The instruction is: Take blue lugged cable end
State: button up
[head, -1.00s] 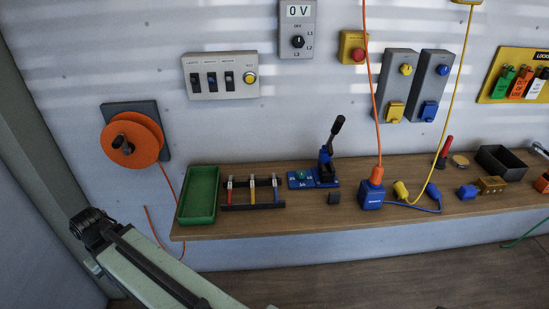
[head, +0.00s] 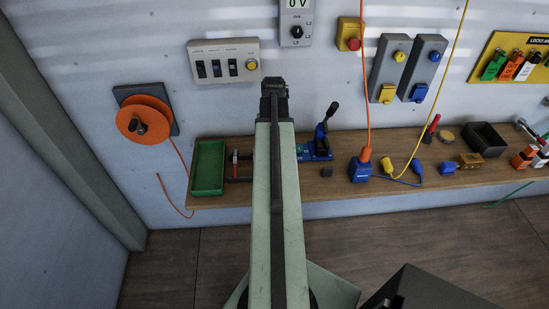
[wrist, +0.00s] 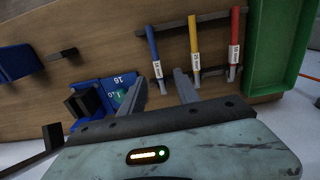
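The blue lugged cable end (wrist: 153,48) lies on a dark rack, with a white label near its lug, in the wrist view. A yellow (wrist: 194,42) and a red cable end (wrist: 234,38) lie beside it to the right. My gripper (wrist: 162,88) is open and empty. In the picture its fingers stand either side of the blue cable end's lug; I cannot tell the height gap. In the head view my arm hides the blue and yellow ends, and only part of the rack (head: 238,179) shows.
A green tray (head: 208,168) stands at the rack's left in the head view. A blue crimping tool (head: 318,150) with an upright black lever stands at its right. The tool's blue base (wrist: 120,93) is close to my left finger in the wrist view.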

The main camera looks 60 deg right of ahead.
jog(key=shift+s+d, duration=0.4)
jog(key=shift+s, duration=0.1)
jog(key=f+b, duration=0.8)
jog(key=shift+a, duration=0.4)
jog(key=shift+r, duration=0.15)
grip_shut()
